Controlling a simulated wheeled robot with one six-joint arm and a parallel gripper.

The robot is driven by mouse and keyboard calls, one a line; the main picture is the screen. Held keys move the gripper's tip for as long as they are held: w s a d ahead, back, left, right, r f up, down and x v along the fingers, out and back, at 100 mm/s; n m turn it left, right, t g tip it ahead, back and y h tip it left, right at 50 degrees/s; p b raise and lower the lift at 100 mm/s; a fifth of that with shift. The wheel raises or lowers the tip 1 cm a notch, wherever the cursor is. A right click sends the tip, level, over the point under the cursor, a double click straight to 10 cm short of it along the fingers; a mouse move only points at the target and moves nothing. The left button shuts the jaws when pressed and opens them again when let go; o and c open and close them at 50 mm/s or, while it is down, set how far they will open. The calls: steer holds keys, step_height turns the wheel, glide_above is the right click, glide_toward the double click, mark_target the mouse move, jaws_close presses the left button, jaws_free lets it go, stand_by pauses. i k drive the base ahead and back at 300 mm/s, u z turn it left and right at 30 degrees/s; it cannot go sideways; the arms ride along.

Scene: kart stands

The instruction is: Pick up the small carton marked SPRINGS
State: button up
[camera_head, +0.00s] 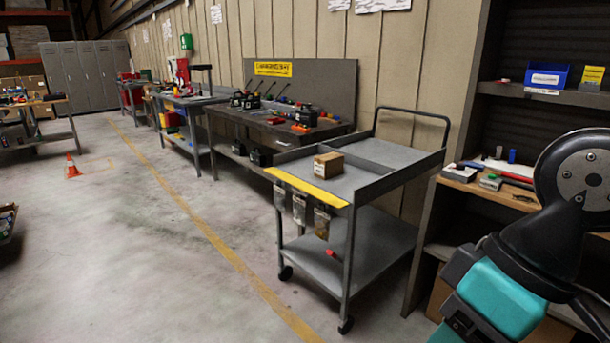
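A small brown carton (328,165) sits on the top tray of a grey wheeled cart (365,183), near its left front corner behind a yellow strip. Some marking shows on the carton, but it is too small to read. My arm, dark with a teal part, is at the lower right of the picture, well to the right of the cart. My gripper's fingers cannot be made out, so its opening is not shown.
Small bags (300,210) hang from the cart's front edge. A shelf unit (465,195) with tools and a blue bin (546,76) stands at the right. Workbenches line the wall behind. An orange cone (72,167) stands left. The floor left of the cart is clear.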

mark_target(329, 165)
steer(key=i, duration=2.25)
steer(key=u, duration=2.45)
steer(key=i, duration=0.9)
steer(key=z, duration=3)
steer(key=i, duration=0.5)
